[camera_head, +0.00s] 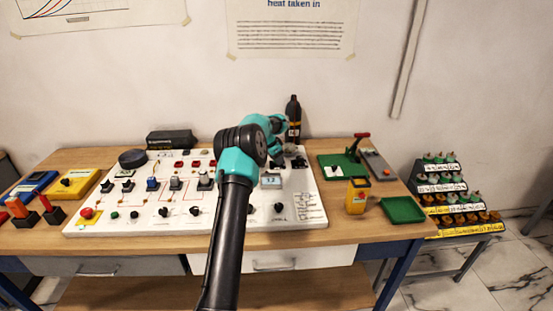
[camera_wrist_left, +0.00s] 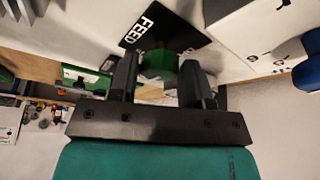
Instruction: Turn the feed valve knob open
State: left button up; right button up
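The feed valve knob (camera_wrist_left: 159,64) is green and sits beside a black label reading FEED (camera_wrist_left: 143,24) in the left wrist view. My left gripper (camera_wrist_left: 160,74) has one dark finger on each side of the knob. The knob fills the gap between the fingers, and they look shut on it. In the head view, my left arm reaches over the white panel (camera_head: 150,220) to its back right. My own wrist hides most of the gripper and the knob there. My right gripper is in neither view.
A dark bottle (camera_head: 294,115) stands behind the gripper. Switches and small knobs cover the panel. To its right are a green board with a red-handled lever (camera_head: 345,160), a yellow meter (camera_head: 357,195) and a green tray (camera_head: 403,210). Bare tabletop shows at the front right.

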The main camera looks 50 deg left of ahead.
pick_arm(q)
jog(key=c, duration=0.5)
jog(key=shift+n, duration=0.4)
jog(key=n+y, duration=0.1)
jog(key=n, duration=0.2)
jog(key=shift+d, duration=0.1)
jog(key=n+y, duration=0.1)
jog(key=n, duration=0.2)
jog(key=shift+d+n+g+y, duration=0.1)
jog(key=shift+n+g+y, duration=0.2)
jog(key=shift+y, duration=0.1)
jog(key=n, duration=0.2)
jog(key=n+g+y, duration=0.1)
jog(key=n, duration=0.2)
jog(key=shift+w+y, duration=0.1)
jog(key=shift+y, duration=0.2)
jog(key=n+g, duration=0.1)
jog(key=n, duration=0.1)
jog(key=n+g+y, duration=0.1)
jog(key=n, duration=0.2)
jog(key=shift+w+d+n, duration=0.1)
jog(key=shift+w+n, duration=0.05)
jog(key=shift+n, duration=0.15)
